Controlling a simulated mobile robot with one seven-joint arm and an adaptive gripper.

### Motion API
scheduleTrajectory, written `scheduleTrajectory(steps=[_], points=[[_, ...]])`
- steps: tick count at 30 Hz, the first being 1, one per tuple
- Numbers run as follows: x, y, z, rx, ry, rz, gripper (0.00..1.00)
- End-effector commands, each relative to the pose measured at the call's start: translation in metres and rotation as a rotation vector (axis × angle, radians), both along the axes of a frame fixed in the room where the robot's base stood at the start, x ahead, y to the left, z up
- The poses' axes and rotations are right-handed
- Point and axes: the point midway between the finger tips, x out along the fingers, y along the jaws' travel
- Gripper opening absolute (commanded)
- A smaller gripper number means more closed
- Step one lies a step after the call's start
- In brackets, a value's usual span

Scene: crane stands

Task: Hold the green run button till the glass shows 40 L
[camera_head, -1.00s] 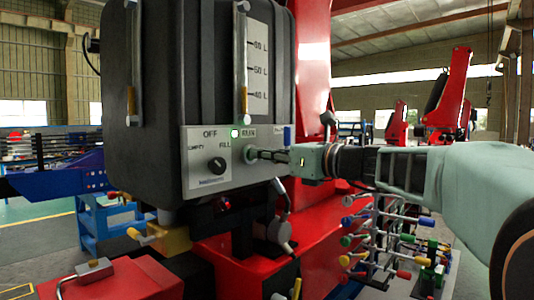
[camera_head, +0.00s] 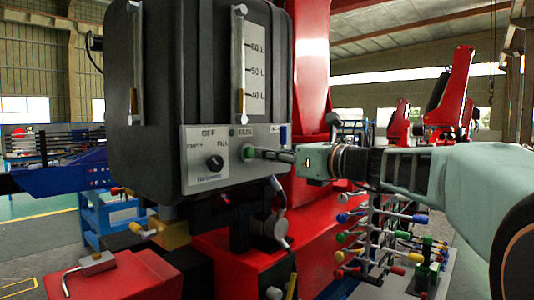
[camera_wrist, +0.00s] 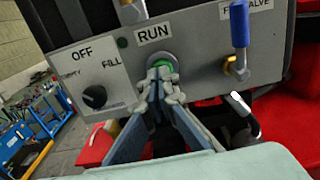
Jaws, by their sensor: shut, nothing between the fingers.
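The green run button (camera_head: 248,152) sits on the grey control panel under the RUN label. My gripper (camera_head: 262,152) is shut and empty, with its tips just in front of the button; they seem slightly apart from it. In the wrist view the fingertips (camera_wrist: 164,76) cover the lower part of the green button (camera_wrist: 160,61). The small lamp (camera_wrist: 123,42) left of RUN is dark. The sight glass (camera_head: 239,60) stands beside the litre scale (camera_head: 256,70); its amber column (camera_head: 240,103) tops out around, perhaps slightly above, the 40 L mark.
A black selector knob (camera_head: 215,162) sits left of the button, between EMPTY and FILL. A blue-handled valve (camera_wrist: 239,25) is right of the button. A second glass (camera_head: 135,60) is on the tank's left. A rack of coloured levers (camera_head: 375,235) stands below my arm.

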Motion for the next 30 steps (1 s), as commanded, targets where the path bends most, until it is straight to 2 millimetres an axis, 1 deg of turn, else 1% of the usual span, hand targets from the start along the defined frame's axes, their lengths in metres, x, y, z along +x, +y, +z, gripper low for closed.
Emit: scheduleTrajectory(steps=[3, 6, 9, 12, 15, 21, 30], points=[[0.002, -0.004, 0.001, 0.002, -0.001, -0.003, 0.0], [-0.017, -0.029, 0.0, 0.0, -0.004, -0.009, 0.0], [-0.031, -0.047, 0.0, 0.0, -0.004, -0.008, 0.0], [-0.042, -0.062, 0.0, 0.001, -0.002, -0.008, 0.0], [-0.051, -0.073, 0.001, 0.001, -0.003, -0.007, 0.0], [-0.059, -0.083, 0.001, 0.001, -0.002, -0.005, 0.0], [-0.06, -0.083, 0.001, 0.001, -0.002, -0.005, 0.0]])
